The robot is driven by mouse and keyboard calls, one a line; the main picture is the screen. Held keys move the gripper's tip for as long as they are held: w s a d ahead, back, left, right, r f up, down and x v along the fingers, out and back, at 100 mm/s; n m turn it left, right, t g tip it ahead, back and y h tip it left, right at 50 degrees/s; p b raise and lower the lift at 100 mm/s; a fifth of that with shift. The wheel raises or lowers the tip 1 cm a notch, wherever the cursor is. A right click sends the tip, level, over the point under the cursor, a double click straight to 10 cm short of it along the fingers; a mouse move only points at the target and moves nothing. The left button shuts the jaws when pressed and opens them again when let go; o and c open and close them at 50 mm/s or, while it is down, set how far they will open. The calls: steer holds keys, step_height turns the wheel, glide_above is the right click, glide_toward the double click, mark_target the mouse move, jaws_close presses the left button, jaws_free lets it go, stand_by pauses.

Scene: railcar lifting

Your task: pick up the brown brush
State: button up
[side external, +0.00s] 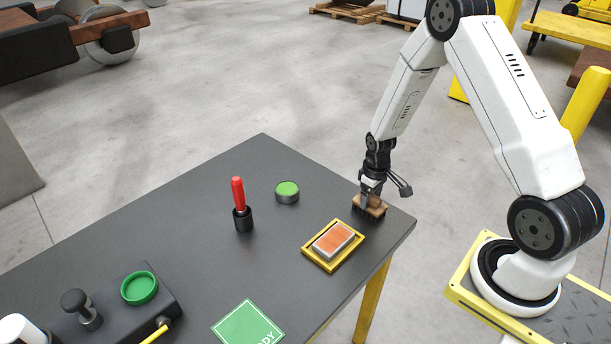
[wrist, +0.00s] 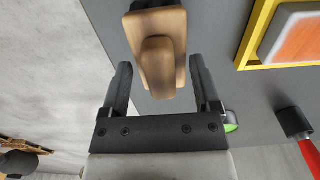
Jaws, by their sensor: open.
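The brown brush (side external: 371,206) stands bristles down on the dark table near its right corner in the side view. In the wrist view the brush (wrist: 158,50) shows its tan wooden back and a raised handle block. My gripper (side external: 368,196) is right at the brush, above its top. In the wrist view my gripper (wrist: 161,72) is open, with one finger on each side of the handle block. A gap shows between each finger and the wood. Whether the fingertips reach down beside the handle is hard to tell.
A yellow-framed tray (side external: 328,264) with an orange-topped block (side external: 333,240) lies close to the brush. A green-topped round tin (side external: 287,192) and a red-handled tool in a black holder (side external: 239,205) stand farther left. The table's right edge (side external: 400,240) is near the brush.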

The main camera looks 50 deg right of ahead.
steer(key=c, duration=1)
steer(key=shift+r, duration=0.2)
steer(key=shift+r, duration=0.85)
steer(key=s+a+r, duration=0.2)
steer(key=s+r, duration=0.3)
steer(key=s, duration=0.1)
steer(key=s+a+r, duration=0.2)
steer(key=s+r, duration=0.4)
steer(key=s, duration=0.1)
steer(key=shift+s+a, duration=0.15)
steer(key=shift+a, duration=0.1)
